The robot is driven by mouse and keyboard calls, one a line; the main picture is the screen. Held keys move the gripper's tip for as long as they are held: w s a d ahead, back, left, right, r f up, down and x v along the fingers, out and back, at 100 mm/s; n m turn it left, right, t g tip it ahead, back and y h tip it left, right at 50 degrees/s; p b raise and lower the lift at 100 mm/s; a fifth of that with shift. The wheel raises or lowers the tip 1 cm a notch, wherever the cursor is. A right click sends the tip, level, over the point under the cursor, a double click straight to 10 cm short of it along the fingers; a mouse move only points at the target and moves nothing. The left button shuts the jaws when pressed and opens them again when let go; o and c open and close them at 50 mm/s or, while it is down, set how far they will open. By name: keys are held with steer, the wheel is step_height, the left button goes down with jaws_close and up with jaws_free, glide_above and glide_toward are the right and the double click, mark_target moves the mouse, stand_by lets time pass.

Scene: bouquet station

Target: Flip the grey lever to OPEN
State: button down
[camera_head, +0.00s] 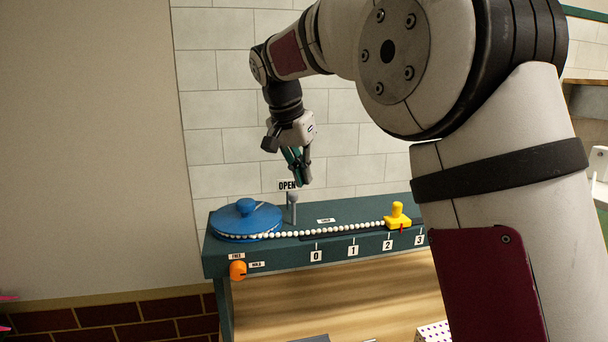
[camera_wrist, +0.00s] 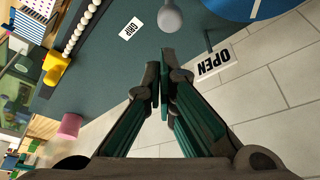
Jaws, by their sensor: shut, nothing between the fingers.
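The grey lever (camera_head: 292,208) stands about upright on the dark green bench (camera_head: 345,210), just right of the blue disc. Its round knob (camera_wrist: 170,18) shows at the top of the wrist view. The OPEN sign (camera_head: 287,185) is behind the lever, near the bench's back edge; it also shows in the wrist view (camera_wrist: 214,63). My gripper (camera_head: 304,183) is shut and empty, pointing down just above and slightly right of the lever. In the wrist view its closed fingertips (camera_wrist: 163,62) sit apart from the knob in the picture.
A blue disc (camera_head: 246,218) with a knob lies at the bench's left end. A string of white beads (camera_head: 320,233) runs from it to a yellow slider (camera_head: 397,216) above a numbered scale. An orange FREE/HOLD knob (camera_head: 238,270) is on the front. A tiled wall (camera_head: 340,150) stands behind.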

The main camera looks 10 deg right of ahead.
mark_target(293, 195)
steer(key=v, duration=1.1)
steer(key=shift+r, duration=0.35)
steer(key=shift+s+a, duration=0.1)
steer(key=shift+s, duration=0.1)
steer(key=s+d+n+y, duration=0.1)
steer(key=s+d+n, duration=0.25)
steer(key=s, duration=0.55)
steer(key=s+d+f+n+t+y, duration=0.1)
steer(key=s+d+f+n, duration=0.1)
steer(key=s+f, duration=0.6)
steer(key=s+d+f+n+t+y, duration=0.1)
steer(key=s+f+n+t, duration=0.1)
steer(key=s+f, duration=0.7)
steer(key=s+n, duration=0.1)
steer(key=s, duration=0.5)
steer(key=shift+s+d, duration=0.2)
steer(key=shift+d, duration=0.2)
steer(key=shift+n, duration=0.25)
